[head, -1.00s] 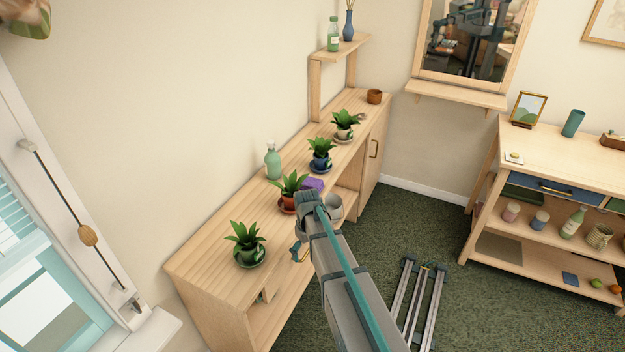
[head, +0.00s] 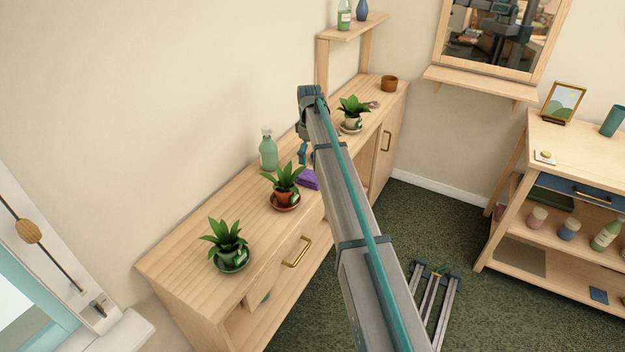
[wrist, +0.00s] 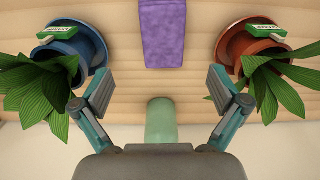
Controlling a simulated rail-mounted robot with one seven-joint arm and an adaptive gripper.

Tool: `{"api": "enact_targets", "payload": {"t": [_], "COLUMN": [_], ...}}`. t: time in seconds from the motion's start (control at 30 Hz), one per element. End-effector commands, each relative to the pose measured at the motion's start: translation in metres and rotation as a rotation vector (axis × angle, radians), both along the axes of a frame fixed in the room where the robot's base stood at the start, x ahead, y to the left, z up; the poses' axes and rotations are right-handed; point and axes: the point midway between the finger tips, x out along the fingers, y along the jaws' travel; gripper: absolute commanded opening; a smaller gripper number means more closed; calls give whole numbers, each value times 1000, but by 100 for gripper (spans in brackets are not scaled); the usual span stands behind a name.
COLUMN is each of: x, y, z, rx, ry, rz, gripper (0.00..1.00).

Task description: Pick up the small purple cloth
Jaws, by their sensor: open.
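The small purple cloth (head: 308,179) lies folded on the wooden cabinet top, beside the plant in the red-brown pot. In the wrist view the cloth (wrist: 164,33) is at the top centre, between the two pots and beyond the fingertips. My gripper (wrist: 160,88) is open and empty, its fingers spread wide. In the head view my gripper (head: 303,152) shows above the cabinet near the cloth, and my arm hides part of the area to the right.
In the wrist view a blue pot (wrist: 75,55) stands left and a terracotta pot (wrist: 250,55) right, close to the fingers. A green bottle (head: 268,150) stands by the wall. Another plant (head: 352,112) is farther back, and one (head: 229,245) is nearer.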

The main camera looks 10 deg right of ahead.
Motion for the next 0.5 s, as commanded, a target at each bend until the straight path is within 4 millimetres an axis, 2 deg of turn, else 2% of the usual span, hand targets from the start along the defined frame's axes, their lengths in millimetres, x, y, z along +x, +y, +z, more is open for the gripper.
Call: {"api": "enact_targets", "payload": {"t": [0.2, 0.5], "x": [-1, -3], "y": [0, 0], "z": [-31, -51], "rx": [0, 0], "ry": [3, 2], "rz": [-1, -1], "gripper": [98, 98]}}
